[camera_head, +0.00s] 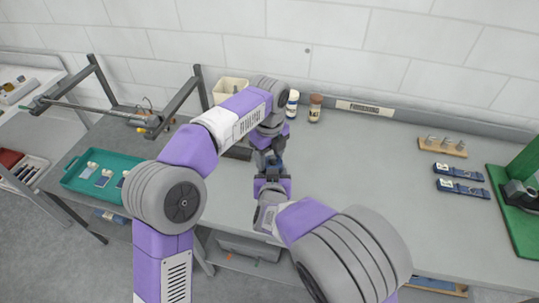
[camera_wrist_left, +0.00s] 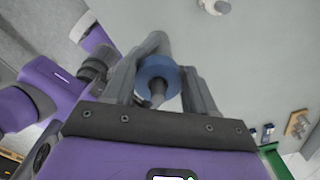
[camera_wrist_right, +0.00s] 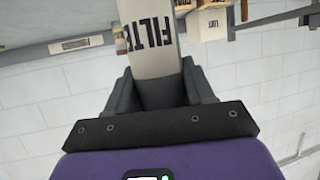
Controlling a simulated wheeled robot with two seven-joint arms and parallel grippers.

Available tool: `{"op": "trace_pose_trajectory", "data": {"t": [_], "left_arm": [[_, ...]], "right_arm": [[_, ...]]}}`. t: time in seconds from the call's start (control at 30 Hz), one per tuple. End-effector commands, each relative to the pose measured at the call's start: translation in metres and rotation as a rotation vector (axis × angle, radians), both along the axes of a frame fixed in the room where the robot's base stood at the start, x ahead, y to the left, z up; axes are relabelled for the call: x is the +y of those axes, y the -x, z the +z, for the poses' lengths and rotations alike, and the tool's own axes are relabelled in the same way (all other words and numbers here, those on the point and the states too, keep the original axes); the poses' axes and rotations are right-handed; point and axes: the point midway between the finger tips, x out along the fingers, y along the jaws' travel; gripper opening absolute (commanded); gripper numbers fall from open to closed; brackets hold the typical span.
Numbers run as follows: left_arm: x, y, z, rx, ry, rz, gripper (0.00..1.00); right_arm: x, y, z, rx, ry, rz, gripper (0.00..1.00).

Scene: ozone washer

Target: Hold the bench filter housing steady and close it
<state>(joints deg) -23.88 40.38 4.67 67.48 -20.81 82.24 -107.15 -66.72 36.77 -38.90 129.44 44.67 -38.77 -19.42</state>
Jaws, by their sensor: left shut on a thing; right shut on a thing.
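The pale filter housing body (camera_wrist_right: 150,40), with dark "FILT" lettering, stands between the fingers of my right gripper (camera_wrist_right: 160,85) in the right wrist view. That gripper is shut on it. A round blue cap (camera_wrist_left: 157,72) with a dark centre sits between the fingers of my left gripper (camera_wrist_left: 168,68), which is shut on it. In the head view my left gripper (camera_head: 268,148) points down just above and behind my right gripper (camera_head: 272,182), over the bench. The grippers hide most of the housing there, so I cannot tell how the cap sits on the body.
A green tray (camera_head: 75,182) lies at the left, a cream bin (camera_head: 230,88) and small bottles (camera_head: 314,108) at the back. A wooden peg block (camera_head: 443,148), blue strips (camera_head: 462,188) and a green fixture (camera_head: 510,215) are at the right.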

Motion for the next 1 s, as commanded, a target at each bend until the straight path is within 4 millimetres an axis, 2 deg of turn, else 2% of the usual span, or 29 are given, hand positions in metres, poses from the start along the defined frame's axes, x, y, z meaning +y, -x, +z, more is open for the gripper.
{"op": "trace_pose_trajectory", "data": {"t": [0.03,0.5,0.53,0.7,1.0], "left_arm": [[0.0017,-0.0008,-0.0063,0.007,-0.007,0.001,0.23],[0.0027,-0.0010,-0.0034,0.016,-0.008,0.004,0.23],[0.0028,-0.0007,-0.0029,0.018,-0.008,0.004,0.58],[0.0026,0.0001,-0.0032,0.020,-0.009,0.003,0.82],[0.0029,0.0018,-0.0027,0.026,-0.012,0.003,0.82]], "right_arm": [[0.0023,-0.0030,0.0084,-0.023,-0.012,-0.001,0.00],[0.0027,-0.0031,0.0096,-0.025,-0.014,0.001,0.00],[0.0026,-0.0031,0.0095,-0.025,-0.015,0.000,0.00],[0.0017,-0.0034,0.0093,-0.024,-0.014,-0.003,0.00],[-0.0019,-0.0046,0.0086,-0.023,-0.013,-0.011,0.00]]}}
